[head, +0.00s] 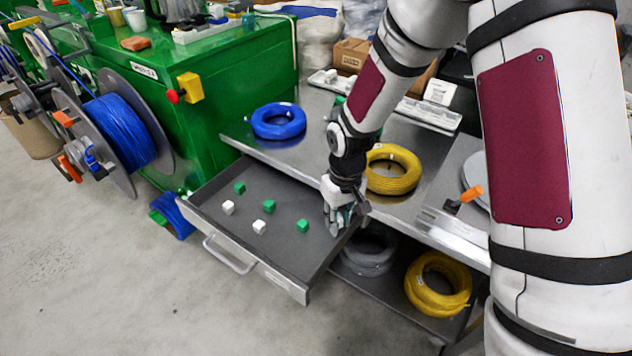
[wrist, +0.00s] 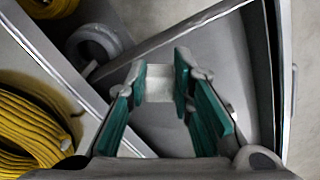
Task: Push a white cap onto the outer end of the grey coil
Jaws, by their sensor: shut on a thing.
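My gripper (head: 343,218) is low over the right end of the open drawer. In the wrist view its two teal-padded fingers (wrist: 160,72) are closed on a white cap (wrist: 158,87) at their tips. The head view does not clearly show this cap. Two other white caps (head: 228,207) (head: 259,227) lie in the drawer, to the left of my gripper. The grey coil (head: 370,252) lies on the shelf under the bench, below and right of my gripper. It also shows at the upper left of the wrist view (wrist: 94,42), apart from the held cap. Its outer end cannot be made out.
The drawer (head: 285,278) also holds green caps (head: 303,226). A yellow coil (head: 437,283) lies beside the grey one on the shelf. Blue (head: 278,121) and yellow (head: 394,170) coils lie on the bench top. The drawer's right wall stands between the gripper and the shelf.

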